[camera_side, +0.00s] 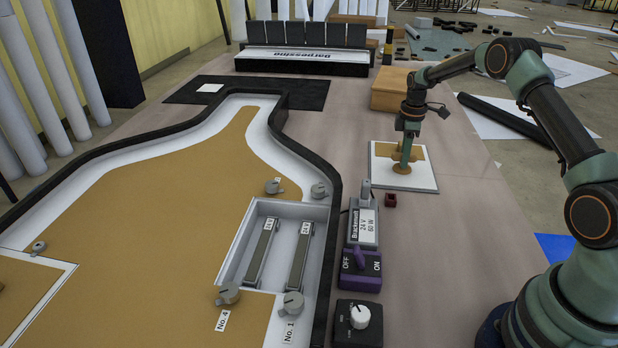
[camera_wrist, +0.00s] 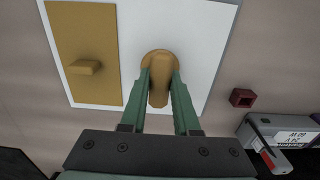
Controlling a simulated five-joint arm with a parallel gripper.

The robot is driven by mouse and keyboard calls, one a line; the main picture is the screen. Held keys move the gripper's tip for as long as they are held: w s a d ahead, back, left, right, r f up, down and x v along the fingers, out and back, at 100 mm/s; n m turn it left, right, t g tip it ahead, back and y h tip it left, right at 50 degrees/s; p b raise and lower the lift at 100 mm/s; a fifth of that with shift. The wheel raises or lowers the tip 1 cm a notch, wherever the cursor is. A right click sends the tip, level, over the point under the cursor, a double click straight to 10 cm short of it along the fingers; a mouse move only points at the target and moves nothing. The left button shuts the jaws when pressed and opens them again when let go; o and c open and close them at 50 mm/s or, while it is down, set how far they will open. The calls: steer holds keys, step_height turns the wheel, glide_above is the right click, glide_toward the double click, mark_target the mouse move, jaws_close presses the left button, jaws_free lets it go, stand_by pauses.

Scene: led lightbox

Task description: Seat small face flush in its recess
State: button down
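A flat tan panel with a small peg handle (camera_wrist: 82,68) lies on the white board in the wrist view; it shows behind my gripper in the side view (camera_side: 421,153). Beside it, a round tan piece with an upright stem (camera_wrist: 158,62) is between my fingers; its disc shows at the board (camera_side: 401,169). I cannot tell which tan piece is the small face. My gripper (camera_wrist: 160,78) points down, its fingers against both sides of the stem. I cannot tell whether the disc touches the board. The open rectangular recess (camera_side: 240,268) in the bottle-shaped lightbox (camera_side: 170,170) shows two LED strips.
The white board (camera_side: 420,184) lies on the table. A dark red block (camera_side: 390,200), a power supply (camera_side: 363,226), a purple switch (camera_side: 361,270) and a black dial box (camera_side: 358,322) stand beside the lightbox. Several grey turn clips (camera_side: 228,294) surround the recess. A wooden block (camera_side: 390,90) stands behind.

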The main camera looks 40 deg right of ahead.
steer(key=c, duration=1.5)
jaws_free()
jaws_close()
steer(key=shift+r, duration=0.1)
steer(key=shift+r, duration=0.55)
steer(key=shift+r, duration=0.35)
